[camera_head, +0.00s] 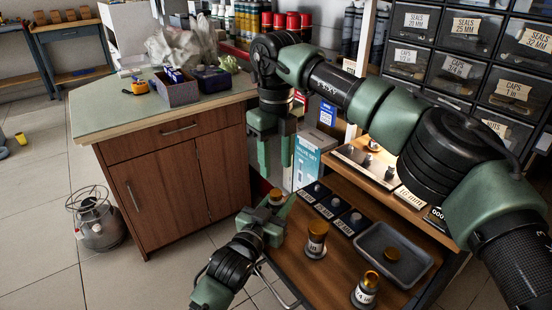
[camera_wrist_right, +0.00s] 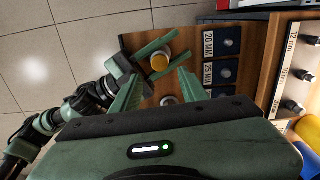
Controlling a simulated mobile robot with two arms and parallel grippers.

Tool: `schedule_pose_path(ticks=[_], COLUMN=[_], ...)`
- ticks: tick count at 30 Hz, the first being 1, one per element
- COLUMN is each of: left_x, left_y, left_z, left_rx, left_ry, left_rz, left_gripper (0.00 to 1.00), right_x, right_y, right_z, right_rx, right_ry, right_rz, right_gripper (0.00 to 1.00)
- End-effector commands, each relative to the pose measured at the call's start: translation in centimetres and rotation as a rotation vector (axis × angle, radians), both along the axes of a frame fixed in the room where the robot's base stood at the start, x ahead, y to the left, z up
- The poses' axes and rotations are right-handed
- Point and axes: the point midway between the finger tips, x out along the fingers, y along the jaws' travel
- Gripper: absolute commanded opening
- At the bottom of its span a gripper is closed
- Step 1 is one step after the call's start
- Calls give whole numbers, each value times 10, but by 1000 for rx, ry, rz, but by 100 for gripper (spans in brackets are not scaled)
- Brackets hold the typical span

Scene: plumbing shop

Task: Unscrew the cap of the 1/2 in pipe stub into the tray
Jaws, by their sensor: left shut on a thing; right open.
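My left gripper (camera_head: 276,206) is low at the bench's left edge, shut on a capped pipe stub (camera_head: 275,194). In the right wrist view the stub's yellow-brass cap (camera_wrist_right: 160,62) shows from above between the left fingers; any size label is hidden. My right gripper (camera_head: 271,150) points down, open and empty, above and apart from that stub. Two more stubs with brass caps stand on the bench, one in the middle (camera_head: 316,240) and one at the front (camera_head: 366,290); their labels are too small to read surely. The grey tray (camera_head: 415,280) holds a loose brass cap (camera_head: 391,254).
Dark size-labelled blocks (camera_head: 333,206) stand in a row behind the stubs. A raised shelf with fittings (camera_head: 365,165) and labelled drawers (camera_head: 455,45) rise behind. A wooden cabinet (camera_head: 175,185) is left of the bench. My right arm spans the upper right.

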Motion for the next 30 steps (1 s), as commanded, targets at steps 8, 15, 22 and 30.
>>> schedule_pose_path(ticks=[8, 15, 22, 30], left_x=[0, 0, 0, 0], left_y=[0, 0, 0, 0], left_z=[-1, -1, -1, 0], left_rx=[0, 0, 0, 0], left_ry=[1, 1, 1, 1], left_rz=[0, 0, 0, 0], left_gripper=[0, 0, 0, 0], right_x=[0, 0, -1, 0], right_y=[0, 0, 0, 0], right_z=[4, -9, -45, -73], right_rx=[0, -2, -2, 0], right_ry=[0, 2, 4, 1], right_rz=[-380, -452, -451, -450], right_gripper=[44, 44, 44, 44])
